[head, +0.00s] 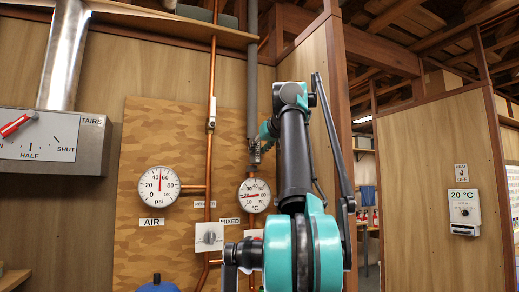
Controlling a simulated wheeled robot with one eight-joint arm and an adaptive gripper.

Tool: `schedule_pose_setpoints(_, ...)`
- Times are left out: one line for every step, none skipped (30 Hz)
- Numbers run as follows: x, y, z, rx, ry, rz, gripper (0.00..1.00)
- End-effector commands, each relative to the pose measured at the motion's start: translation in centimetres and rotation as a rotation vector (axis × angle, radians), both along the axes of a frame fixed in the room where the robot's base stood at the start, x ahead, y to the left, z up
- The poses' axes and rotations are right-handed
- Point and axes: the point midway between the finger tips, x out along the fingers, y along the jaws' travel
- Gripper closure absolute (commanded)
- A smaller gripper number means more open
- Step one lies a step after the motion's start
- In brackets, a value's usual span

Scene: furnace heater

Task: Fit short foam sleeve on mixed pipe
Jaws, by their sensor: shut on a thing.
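The mixed pipe (252,177) is a thin copper pipe running up the wooden board above the round °C gauge (254,195) and the MIXED label (230,221). Grey foam sleeving (253,95) surrounds its line higher up, from the top of the picture down to just above my gripper. I cannot make out a seam marking off the short sleeve. My gripper (255,152) is at the lower end of the grey foam, at the pipe. It is small, dark and partly hidden by my arm. It is shut, apparently on the short foam sleeve's lower end.
A bare copper pipe (211,100) with a valve runs close left of the mixed pipe. A wooden shelf (170,22) crosses above. A wall post (339,110) stands right of my arm.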

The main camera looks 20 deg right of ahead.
Motion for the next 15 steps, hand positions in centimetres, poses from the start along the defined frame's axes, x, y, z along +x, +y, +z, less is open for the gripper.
schedule_pose_setpoints(0.1, 0.0, 0.0, 0.0, 0.0, 0.0, 0.99)
schedule_pose_setpoints(0.2, 0.0, 0.0, 0.0, 0.0, 0.0, 0.99)
schedule_pose_setpoints(0.3, 0.0, 0.0, 0.0, 0.0, 0.0, 0.99)
schedule_pose_setpoints(0.3, 0.0, 0.0, 0.0, 0.0, 0.0, 0.99)
schedule_pose_setpoints(0.4, 0.0, 0.0, 0.0, 0.0, 0.0, 0.99)
schedule_pose_setpoints(0.5, 0.0, 0.0, 0.0, 0.0, 0.0, 0.99)
schedule_pose_setpoints(0.5, 0.0, 0.0, 0.0, 0.0, 0.0, 0.99)
schedule_pose_setpoints(0.6, 0.0, 0.0, 0.0, 0.0, 0.0, 0.99)
schedule_pose_setpoints(0.7, 0.0, 0.0, 0.001, 0.0, 0.0, 0.99)
schedule_pose_setpoints(0.8, 0.0, 0.0, 0.001, 0.0, 0.0, 0.99)
schedule_pose_setpoints(0.8, 0.0, 0.0, 0.001, 0.0, 0.0, 0.99)
schedule_pose_setpoints(0.9, 0.0, 0.0, 0.001, 0.0, 0.0, 0.99)
schedule_pose_setpoints(1.0, 0.0, 0.0, 0.001, 0.0, 0.0, 0.99)
schedule_pose_setpoints(1.1, 0.0, 0.0, 0.001, 0.0, 0.0, 0.99)
schedule_pose_setpoints(1.2, 0.0, 0.0, 0.001, 0.0, 0.0, 0.99)
